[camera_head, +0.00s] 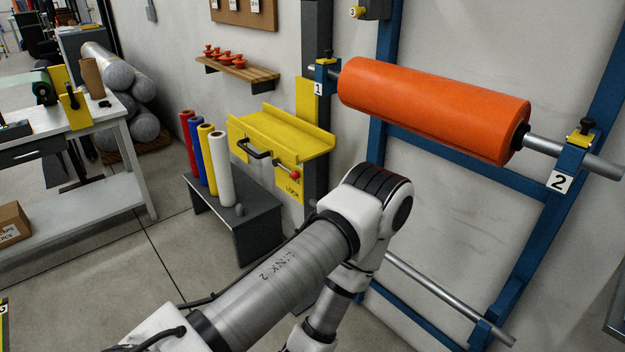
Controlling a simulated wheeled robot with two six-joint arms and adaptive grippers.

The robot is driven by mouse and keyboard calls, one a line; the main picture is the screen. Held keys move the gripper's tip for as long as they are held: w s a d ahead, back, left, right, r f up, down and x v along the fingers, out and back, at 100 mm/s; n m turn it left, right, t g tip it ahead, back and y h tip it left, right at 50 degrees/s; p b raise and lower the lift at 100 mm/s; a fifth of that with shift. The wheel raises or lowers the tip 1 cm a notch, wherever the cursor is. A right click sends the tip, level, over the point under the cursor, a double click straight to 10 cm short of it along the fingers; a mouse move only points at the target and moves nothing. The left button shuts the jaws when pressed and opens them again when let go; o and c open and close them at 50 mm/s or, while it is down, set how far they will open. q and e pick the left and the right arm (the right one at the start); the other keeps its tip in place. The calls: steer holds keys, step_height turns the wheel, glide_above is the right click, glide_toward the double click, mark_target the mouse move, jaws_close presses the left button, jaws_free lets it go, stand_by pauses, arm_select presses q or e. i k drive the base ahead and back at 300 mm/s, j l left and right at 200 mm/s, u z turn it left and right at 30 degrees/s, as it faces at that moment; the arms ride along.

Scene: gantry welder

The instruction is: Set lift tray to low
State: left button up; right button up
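The yellow lift tray (285,137) is mounted on a dark vertical post (316,110) near the middle of the camera_head view. It has a black bar handle (255,151) on its front. A red knob (295,174) sticks out below its right part, beside a yellow plate with lettering ending in "LOCK" (292,190). The tray is empty and stands at about the height of the low table's rolls. One of my arms reaches up from the bottom left and bends at an elbow just right of and below the tray. Neither gripper shows.
A low dark table (238,205) with several coloured rolls stands left of the tray. A large orange roll (430,108) hangs on a blue rack at right. A wooden shelf (240,69) is above. A white workbench (85,125) is at left, with open floor between.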

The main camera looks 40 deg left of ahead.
mark_target(293, 139)
steer(key=u, duration=1.75)
